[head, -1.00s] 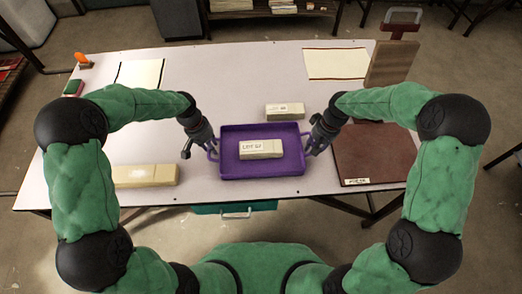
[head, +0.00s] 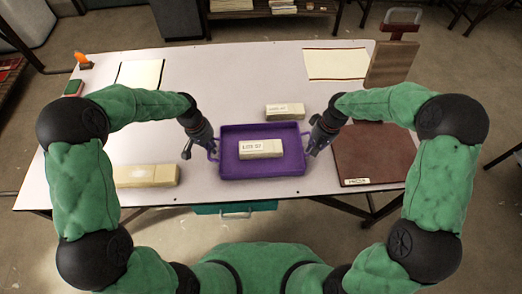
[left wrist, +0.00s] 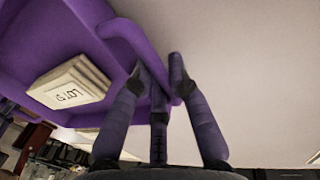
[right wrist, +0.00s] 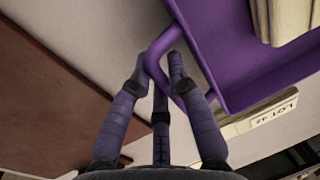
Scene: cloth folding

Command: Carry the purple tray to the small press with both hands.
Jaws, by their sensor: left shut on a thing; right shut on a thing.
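The purple tray (head: 230,171) is in the middle of the white table's front part in the head view, level, with a pale labelled block (head: 260,149) in it. My left gripper (head: 203,150) is shut on the tray's left handle; the left wrist view shows the handle (left wrist: 130,35) between its fingers. My right gripper (head: 314,147) is shut on the right handle (right wrist: 160,45). I cannot tell whether the tray touches the table. A wooden board with a red top part and grey handle (head: 394,62), possibly the small press, stands at the back right.
A brown mat or board (head: 372,150) with a label lies right of the tray. A pale block (head: 285,110) lies just behind the tray, another (head: 148,175) at front left. Bordered sheets (head: 336,64) lie at the back. The table's middle (head: 240,85) is clear.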

